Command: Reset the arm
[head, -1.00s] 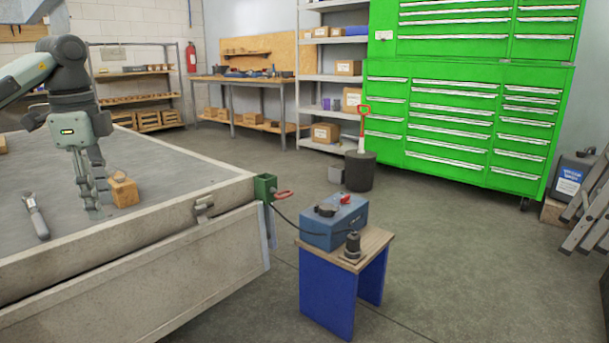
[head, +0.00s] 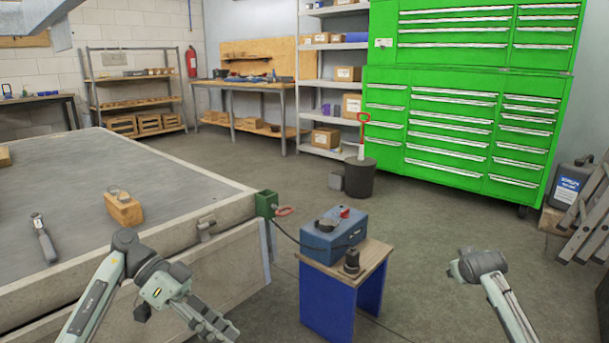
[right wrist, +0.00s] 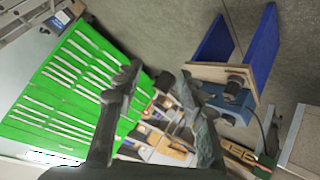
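My left arm now hangs low in the head view, in front of the trailer's side. My left gripper (head: 212,326) points down and right near the bottom edge, clear of the trailer bed. Its fingers show almost edge-on, so I cannot tell how far apart they are; no object shows in it. My right arm enters at the lower right of the head view, and its gripper is outside that view. In the right wrist view my right gripper (right wrist: 160,76) has its two fingers apart with nothing between them.
The trailer bed (head: 150,168) at left holds a wooden block (head: 124,208) and a wrench-like tool (head: 43,238). A green cabinet (head: 450,130) is behind. Floor at right is mostly clear.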

